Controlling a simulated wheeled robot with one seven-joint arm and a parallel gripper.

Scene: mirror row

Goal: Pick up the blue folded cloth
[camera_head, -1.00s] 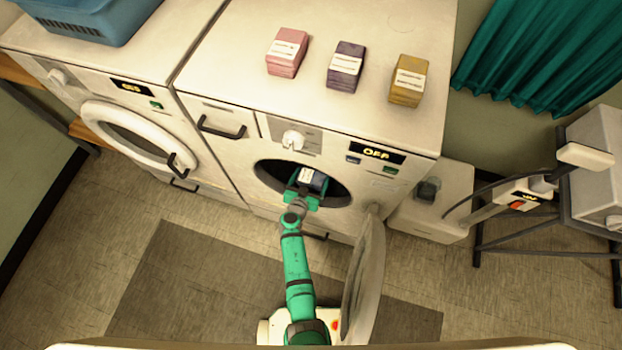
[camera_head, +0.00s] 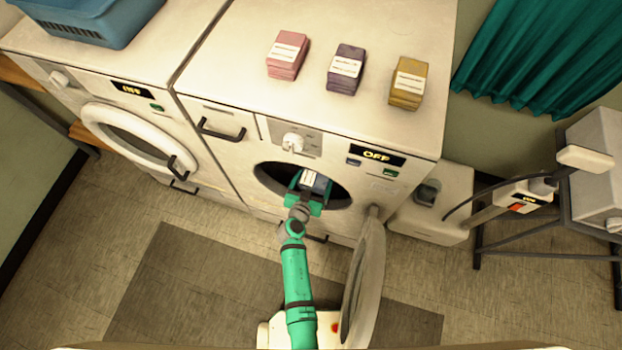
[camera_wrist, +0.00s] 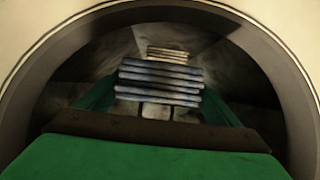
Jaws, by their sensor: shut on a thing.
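The blue folded cloth (camera_head: 321,184), with a white label on its left part, is at the round opening of the right-hand machine (camera_head: 230,150). My gripper (camera_head: 312,185) is shut on the cloth, with a green finger on either side. In the wrist view the cloth (camera_wrist: 158,76) shows as a layered blue-grey stack between the fingers of my gripper (camera_wrist: 158,98). The opening's rim arches around them, and the dark drum lies behind. The cloth's underside is hidden.
A small pale striped thing (camera_wrist: 168,53) shows behind the cloth. The machine's round door (camera_head: 364,285) stands open at the right of the opening. Pink (camera_head: 287,56), purple (camera_head: 345,70) and yellow (camera_head: 407,84) folded cloths lie on top. A blue basket (camera_head: 95,20) sits at the left.

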